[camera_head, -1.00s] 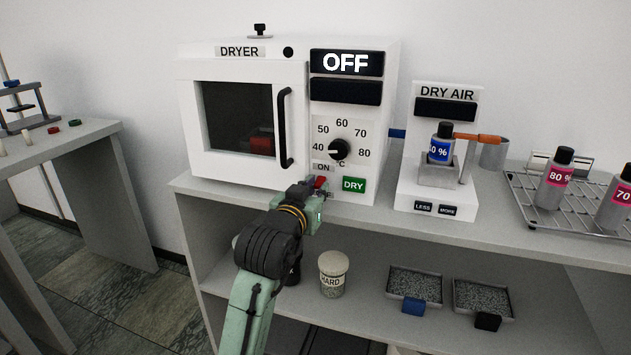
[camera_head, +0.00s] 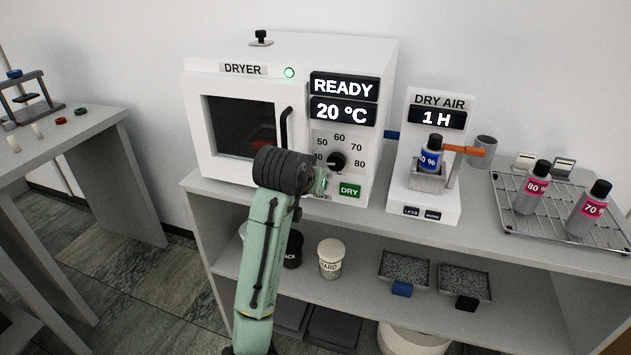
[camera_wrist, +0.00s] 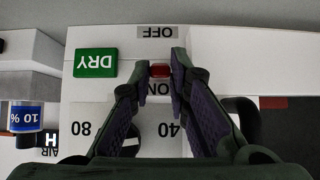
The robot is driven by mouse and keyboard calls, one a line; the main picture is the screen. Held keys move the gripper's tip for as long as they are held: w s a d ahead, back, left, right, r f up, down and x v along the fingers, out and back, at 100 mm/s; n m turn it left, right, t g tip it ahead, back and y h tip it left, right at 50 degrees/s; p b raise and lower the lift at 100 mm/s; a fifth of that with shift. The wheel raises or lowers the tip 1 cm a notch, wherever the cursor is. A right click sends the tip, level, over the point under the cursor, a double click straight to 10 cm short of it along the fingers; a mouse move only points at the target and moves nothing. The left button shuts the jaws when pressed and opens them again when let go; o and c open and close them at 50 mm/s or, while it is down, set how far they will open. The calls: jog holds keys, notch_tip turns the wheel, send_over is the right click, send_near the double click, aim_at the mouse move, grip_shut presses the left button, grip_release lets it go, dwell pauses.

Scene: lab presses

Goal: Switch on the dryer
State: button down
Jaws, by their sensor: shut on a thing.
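The dryer (camera_head: 350,55) is a white box with a dark door window, a black door handle and a temperature dial (camera_head: 338,161). Its displays read READY and 20 °C, and a round green lamp (camera_head: 289,72) is lit. My gripper (camera_head: 322,184) is at the lower front panel, left of the green DRY button (camera_head: 349,190). In the upside-down wrist view, my gripper (camera_wrist: 161,70) is shut on the small red switch (camera_wrist: 160,70), between its fingertips. The switch lies beside the partly covered ON label, away from the OFF label (camera_wrist: 157,32). My arm hides the switch in the head view.
The DRY AIR unit (camera_head: 452,160) stands to the right, reads 1 H and holds a blue-labelled bottle (camera_head: 431,155). A wire rack (camera_head: 560,235) carries pink-labelled bottles. Jars and two trays of grains sit on the lower shelf.

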dwell(0.4)
jog(key=c, duration=1.8)
grip_release()
jog(key=v, duration=1.2)
jog(key=shift+w+r, duration=0.1)
